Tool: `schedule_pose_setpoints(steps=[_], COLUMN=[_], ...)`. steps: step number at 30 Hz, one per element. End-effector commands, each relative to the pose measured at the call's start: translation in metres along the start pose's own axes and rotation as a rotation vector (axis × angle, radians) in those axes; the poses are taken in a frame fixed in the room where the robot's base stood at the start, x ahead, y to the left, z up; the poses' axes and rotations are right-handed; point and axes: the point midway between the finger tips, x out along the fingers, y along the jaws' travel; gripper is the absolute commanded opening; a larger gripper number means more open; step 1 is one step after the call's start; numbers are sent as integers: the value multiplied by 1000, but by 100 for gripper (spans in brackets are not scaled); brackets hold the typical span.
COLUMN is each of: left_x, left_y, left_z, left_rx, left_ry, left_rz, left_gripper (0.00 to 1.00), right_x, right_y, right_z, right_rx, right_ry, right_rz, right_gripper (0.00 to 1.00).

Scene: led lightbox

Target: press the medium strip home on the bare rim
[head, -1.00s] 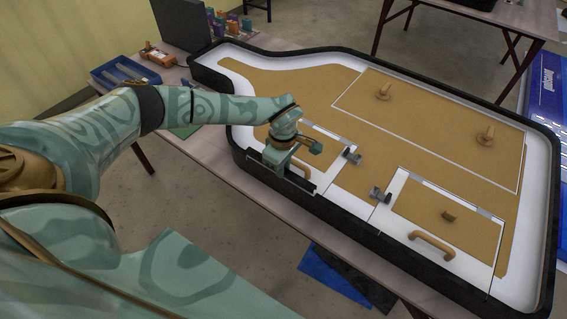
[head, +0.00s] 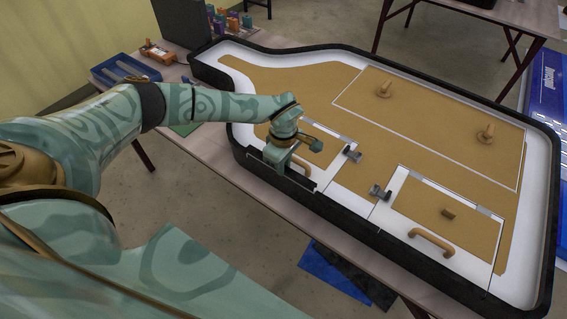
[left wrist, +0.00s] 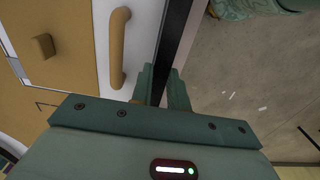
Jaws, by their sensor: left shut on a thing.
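The lightbox (head: 345,150) is a wide tan and white panel with a raised black rim (head: 345,217). My left gripper (head: 279,160) is at the near-left stretch of this rim, shut on a thin dark strip (head: 301,181). The strip lies along the rim, low and close to its top. Whether it is fully seated I cannot tell. In the left wrist view, the two green fingers (left wrist: 160,88) straddle the dark edge (left wrist: 174,42), which runs away between them. The fingers hide the gripped part. My right gripper is not in view.
A tan handle (left wrist: 118,45) stands beside the fingers in the left wrist view. Another handle (head: 431,242), latches (head: 380,193) and knobs (head: 384,90) stand on the panel. A blue tray (head: 122,70) is at the back left. Open floor lies on the near side.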

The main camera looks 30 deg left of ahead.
Motion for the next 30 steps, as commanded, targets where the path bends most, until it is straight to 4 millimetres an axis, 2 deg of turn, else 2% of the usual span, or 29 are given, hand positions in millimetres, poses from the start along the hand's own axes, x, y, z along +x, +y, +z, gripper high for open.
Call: schedule_pose_setpoints(steps=[30], left_x=[21], left_y=[0], left_z=[0], left_rx=[0], left_ry=[0], left_rz=[-1], left_gripper=[0], right_x=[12], right_y=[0], right_z=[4], right_rx=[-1], right_ry=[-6], right_rz=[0], right_gripper=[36])
